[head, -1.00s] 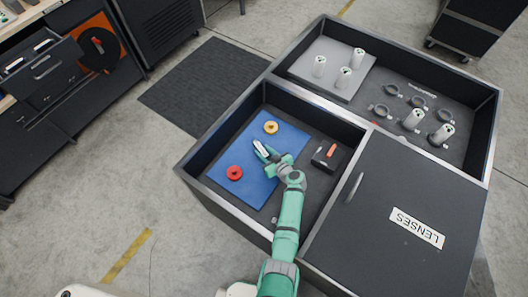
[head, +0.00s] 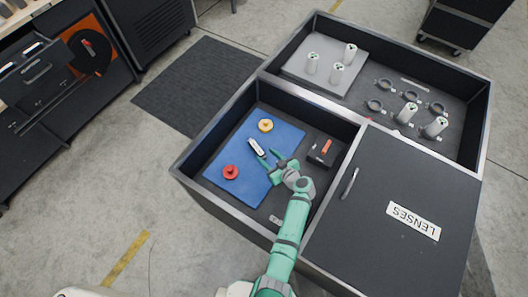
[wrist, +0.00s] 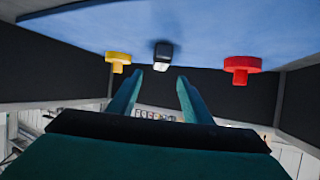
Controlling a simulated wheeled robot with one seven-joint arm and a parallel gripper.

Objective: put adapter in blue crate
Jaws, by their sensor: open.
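No thing is clearly marked as the adapter. A small white-and-black piece (head: 256,147) lies on a blue mat (head: 262,178) inside a black-walled compartment, between a yellow round piece (head: 265,125) and a red round piece (head: 230,172). My gripper (head: 268,157) is open and empty, just right of the white-and-black piece. In the wrist view my open fingers (wrist: 157,88) point toward that piece (wrist: 162,56), with a visible gap. The yellow piece (wrist: 118,60) and red piece (wrist: 241,68) stand to either side. I see no separate blue crate.
A dark box with an orange item (head: 322,150) stands right of the mat. A closed lid marked LENSES (head: 413,222) covers the compartment at right. The back compartment holds a grey board (head: 312,84) with white cylinders and several dark rings. Raised walls surround my gripper.

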